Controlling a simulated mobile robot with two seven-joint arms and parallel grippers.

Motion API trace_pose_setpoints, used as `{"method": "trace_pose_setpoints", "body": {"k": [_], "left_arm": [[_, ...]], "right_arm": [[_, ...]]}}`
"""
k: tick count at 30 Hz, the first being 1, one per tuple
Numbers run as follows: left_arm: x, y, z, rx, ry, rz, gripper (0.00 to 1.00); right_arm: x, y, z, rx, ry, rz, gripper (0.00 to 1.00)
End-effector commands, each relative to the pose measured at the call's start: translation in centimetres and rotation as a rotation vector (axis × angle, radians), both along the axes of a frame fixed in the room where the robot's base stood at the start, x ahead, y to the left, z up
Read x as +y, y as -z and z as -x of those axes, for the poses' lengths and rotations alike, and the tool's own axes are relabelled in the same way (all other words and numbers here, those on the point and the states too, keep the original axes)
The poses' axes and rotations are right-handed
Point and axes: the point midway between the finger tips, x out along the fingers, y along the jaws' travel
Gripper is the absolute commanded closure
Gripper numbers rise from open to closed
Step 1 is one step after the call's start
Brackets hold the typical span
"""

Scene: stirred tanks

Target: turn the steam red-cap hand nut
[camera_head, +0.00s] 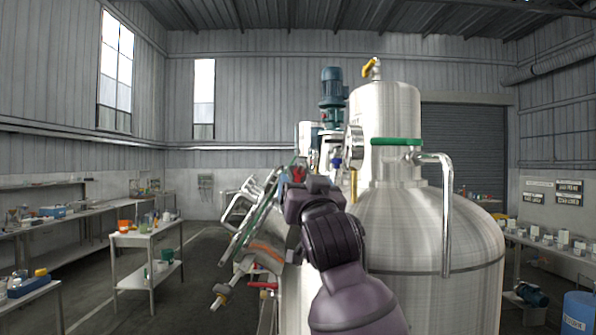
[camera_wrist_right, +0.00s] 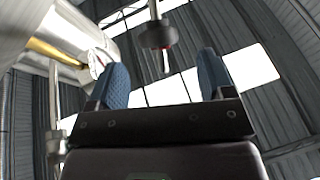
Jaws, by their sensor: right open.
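A small red piece (camera_head: 298,174), which looks like the red cap of the hand nut, shows just past my right gripper in the head view, beside the steel tank. In the right wrist view, a dark round knob with reddish parts (camera_wrist_right: 158,34) sits on a metal rod. It lies beyond the fingertips, in line with the gap between them, and seems apart from both. My right gripper (camera_wrist_right: 165,76) is open, with blue textured pads and nothing between them. In the head view, its wrist hides part of the tank fittings. My left gripper is not in view.
The large steel tank (camera_head: 435,235) stands close on the right, with a bent pipe (camera_head: 446,215) and a green band (camera_head: 397,142). Steel pipes (camera_head: 247,215) crowd the left of my arm. A small table (camera_head: 146,238) stands farther left, with open floor around it.

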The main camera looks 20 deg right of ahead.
Motion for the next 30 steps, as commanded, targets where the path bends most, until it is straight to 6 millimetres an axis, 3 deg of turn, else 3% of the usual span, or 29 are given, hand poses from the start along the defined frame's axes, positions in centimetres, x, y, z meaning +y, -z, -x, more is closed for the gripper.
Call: {"method": "trace_pose_setpoints", "body": {"k": [3, 10, 24, 30], "left_arm": [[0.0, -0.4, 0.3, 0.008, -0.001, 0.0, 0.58], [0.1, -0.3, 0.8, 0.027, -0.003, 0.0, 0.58], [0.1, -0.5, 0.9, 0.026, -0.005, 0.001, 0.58], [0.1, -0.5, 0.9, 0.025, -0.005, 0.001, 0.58]], "right_arm": [[-0.2, -1.0, -2.0, 0.002, 0.001, 0.0, 0.25], [-0.4, -2.0, -4.7, 0.001, 0.001, 0.0, 0.25], [-0.5, -2.3, -5.6, 0.001, 0.0, 0.0, 0.25], [-0.5, -2.2, -5.6, 0.001, 0.0, 0.0, 0.56]]}}
